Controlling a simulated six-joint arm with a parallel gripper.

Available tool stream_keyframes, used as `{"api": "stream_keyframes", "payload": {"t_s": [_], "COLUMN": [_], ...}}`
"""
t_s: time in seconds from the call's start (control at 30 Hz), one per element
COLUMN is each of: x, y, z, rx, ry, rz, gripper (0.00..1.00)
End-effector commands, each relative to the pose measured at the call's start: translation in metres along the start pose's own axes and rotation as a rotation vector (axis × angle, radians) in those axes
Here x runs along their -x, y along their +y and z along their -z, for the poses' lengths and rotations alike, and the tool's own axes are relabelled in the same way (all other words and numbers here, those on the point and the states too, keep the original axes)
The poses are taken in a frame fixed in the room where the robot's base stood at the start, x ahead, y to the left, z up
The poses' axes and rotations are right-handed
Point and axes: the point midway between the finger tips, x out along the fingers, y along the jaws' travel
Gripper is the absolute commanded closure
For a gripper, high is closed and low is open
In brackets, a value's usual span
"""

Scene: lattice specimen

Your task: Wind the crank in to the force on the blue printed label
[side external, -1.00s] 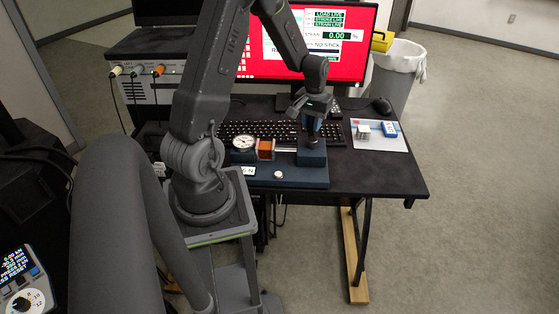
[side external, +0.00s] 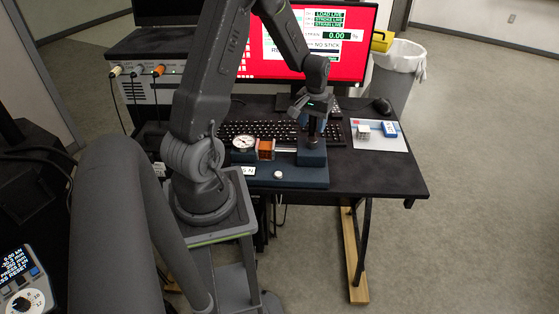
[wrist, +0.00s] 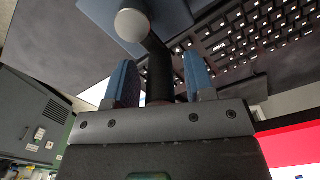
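The blue test fixture (side external: 290,175) lies along the front of the desk. It carries a round dial gauge (side external: 243,142), an orange-brown specimen (side external: 266,149) and a taller blue block (side external: 312,157) at its right end. My gripper (side external: 313,130) points down over that block. In the wrist view, my gripper's blue fingers (wrist: 162,82) stand on either side of a dark crank arm (wrist: 160,65), with gaps visible on both sides. A pale round knob (wrist: 131,24) shows beyond the fingertips. A small white plate with dark letters (side external: 248,171) is partly hidden; I cannot read a force on it.
The red monitor (side external: 345,60) reads 0.00 strain and "NO STICK"; my arm hides part of it. A keyboard (side external: 240,128) lies behind the fixture. A white sheet (side external: 395,145) with a small cube and a blue-white item lies right. The desk's front right is clear.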

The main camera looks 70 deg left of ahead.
Motion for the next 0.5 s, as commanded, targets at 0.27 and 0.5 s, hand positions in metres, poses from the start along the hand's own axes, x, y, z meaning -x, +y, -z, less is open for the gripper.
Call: {"api": "stream_keyframes", "payload": {"t_s": [0.27,0.5], "x": [0.000,0.021], "y": [0.000,0.000], "z": [0.000,0.000], "rx": [0.000,0.000], "ry": [-0.001,0.003], "rz": [0.000,0.000], "gripper": [0.51,0.51]}}
